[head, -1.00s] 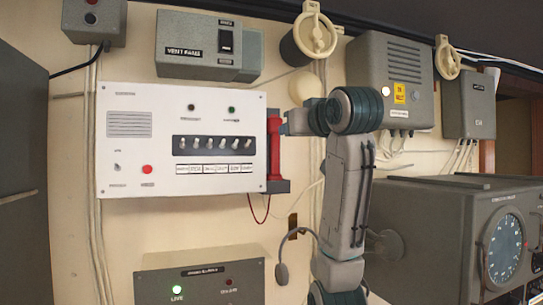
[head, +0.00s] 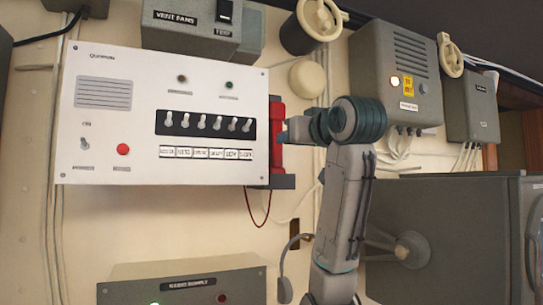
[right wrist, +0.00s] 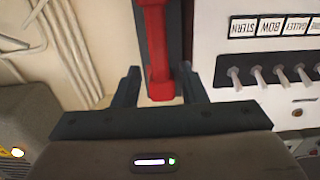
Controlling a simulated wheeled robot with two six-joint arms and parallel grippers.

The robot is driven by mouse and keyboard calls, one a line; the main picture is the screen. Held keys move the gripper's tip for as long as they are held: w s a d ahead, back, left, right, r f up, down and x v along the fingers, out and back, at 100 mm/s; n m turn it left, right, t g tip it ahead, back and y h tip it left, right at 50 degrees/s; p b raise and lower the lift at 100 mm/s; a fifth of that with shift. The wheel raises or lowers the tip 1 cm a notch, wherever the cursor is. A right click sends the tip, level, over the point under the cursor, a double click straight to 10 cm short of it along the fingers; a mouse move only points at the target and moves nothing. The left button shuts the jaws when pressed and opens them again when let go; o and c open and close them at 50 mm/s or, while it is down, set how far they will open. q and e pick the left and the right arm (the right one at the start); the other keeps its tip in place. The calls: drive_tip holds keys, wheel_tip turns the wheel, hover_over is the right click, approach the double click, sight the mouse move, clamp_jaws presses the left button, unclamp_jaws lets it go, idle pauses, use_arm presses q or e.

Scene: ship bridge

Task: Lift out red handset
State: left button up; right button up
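The red handset (head: 277,135) hangs upright in a dark cradle (head: 284,182) on the right side of the white panel (head: 110,130). It also shows in the right wrist view (right wrist: 156,45), its near end between my fingers. My right gripper (right wrist: 161,84) is open, one finger on each side of the handset, with gaps visible on both sides. In the head view my right gripper (head: 286,132) is at the handset's right side, and its fingertips are hard to make out. A thin red cord hangs below the cradle. My left gripper is not in view.
The panel carries a row of toggle switches (head: 210,123) left of the handset. A round cream knob (head: 306,79) sits just above my right arm. Grey boxes (head: 396,78) with cables are at right, a grey console (head: 450,235) below them, and another grey box (head: 185,280) below the panel.

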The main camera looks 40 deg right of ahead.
drive_tip(key=w+p, duration=0.1)
drive_tip(key=w, duration=0.2)
drive_tip(key=p, duration=0.4)
hover_over(278, 167)
drive_tip(key=shift+w+d+r, duration=0.15)
drive_tip(key=shift+d+r, duration=0.05)
drive_tip(key=shift+r, duration=0.2)
drive_tip(key=shift+a, duration=0.1)
drive_tip(key=shift+c, duration=0.2)
drive_tip(key=c, duration=0.6)
